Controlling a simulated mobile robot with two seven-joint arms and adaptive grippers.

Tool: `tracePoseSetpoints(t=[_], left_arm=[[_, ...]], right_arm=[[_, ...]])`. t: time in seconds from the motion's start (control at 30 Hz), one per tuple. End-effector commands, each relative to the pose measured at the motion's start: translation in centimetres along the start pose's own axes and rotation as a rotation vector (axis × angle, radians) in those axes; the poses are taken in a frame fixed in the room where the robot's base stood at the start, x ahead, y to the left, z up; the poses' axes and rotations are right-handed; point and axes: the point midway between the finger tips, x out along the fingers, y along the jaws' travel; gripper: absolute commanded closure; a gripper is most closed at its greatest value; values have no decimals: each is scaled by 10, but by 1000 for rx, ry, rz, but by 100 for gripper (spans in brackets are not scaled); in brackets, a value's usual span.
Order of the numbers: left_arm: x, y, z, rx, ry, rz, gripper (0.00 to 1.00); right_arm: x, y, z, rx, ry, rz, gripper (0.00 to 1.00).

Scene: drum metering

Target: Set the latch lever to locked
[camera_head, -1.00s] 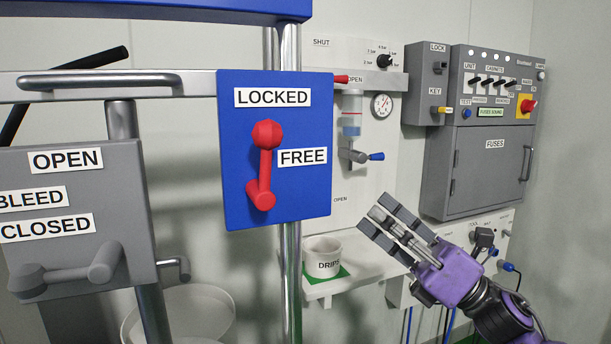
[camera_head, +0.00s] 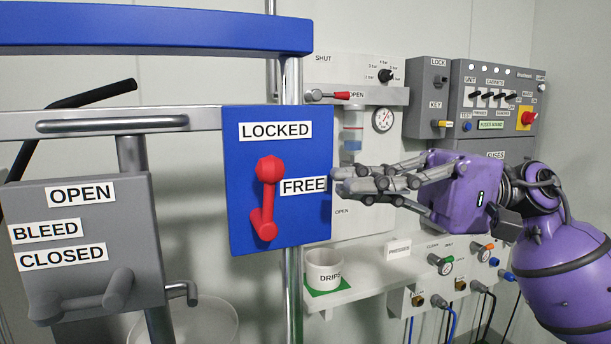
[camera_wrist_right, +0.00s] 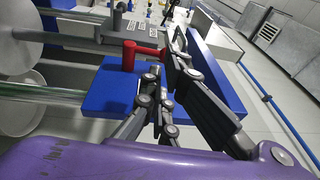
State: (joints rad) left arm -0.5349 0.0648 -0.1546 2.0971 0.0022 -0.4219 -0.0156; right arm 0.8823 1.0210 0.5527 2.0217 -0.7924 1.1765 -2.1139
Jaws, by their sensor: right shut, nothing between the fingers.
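The red latch lever (camera_head: 267,196) is on a blue plate (camera_head: 240,228) in the head view. Its rounded upper end is below the LOCKED label (camera_head: 275,130) and left of the FREE label (camera_head: 303,186); its arm hangs down to a lower red end. My right gripper (camera_head: 343,187) is shut and empty, just right of the plate's edge, its fingers pointing left at FREE label height. In the right wrist view the lever (camera_wrist_right: 128,56) stands out from the plate (camera_wrist_right: 103,92), near the fingertips (camera_wrist_right: 168,66). Contact cannot be told. My left gripper is out of view.
A grey plate (camera_head: 138,200) with a grey lever and OPEN, BLEED and CLOSED labels is at the left. A metal post (camera_head: 292,290) runs below the blue plate. Behind are a shelf with a DRIPS cup (camera_head: 323,268), a gauge (camera_head: 383,119) and a fuse cabinet (camera_head: 470,150).

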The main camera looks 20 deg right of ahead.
Motion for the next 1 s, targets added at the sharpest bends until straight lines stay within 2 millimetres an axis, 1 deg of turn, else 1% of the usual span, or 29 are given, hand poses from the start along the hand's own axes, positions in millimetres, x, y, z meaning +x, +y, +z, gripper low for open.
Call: tracePoseSetpoints(t=[0.03, 0.1, 0.2, 0.33, 0.5, 0.83, 1.0], left_arm=[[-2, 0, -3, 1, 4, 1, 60], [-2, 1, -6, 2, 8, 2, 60], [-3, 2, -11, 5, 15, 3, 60], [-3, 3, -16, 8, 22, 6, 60], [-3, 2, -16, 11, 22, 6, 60], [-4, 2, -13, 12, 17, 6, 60], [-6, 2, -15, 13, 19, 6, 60]], right_arm=[[12, -2, 1, -2, -4, 2, 100], [25, -2, 1, -1, -2, 1, 100], [41, -2, 1, 0, -3, 1, 100], [56, -2, 0, 1, -1, 0, 100], [63, -1, 0, 2, 0, -1, 100], [64, 0, 0, 1, 0, 3, 100], [73, -5, 2, -18, -3, 77, 100]])
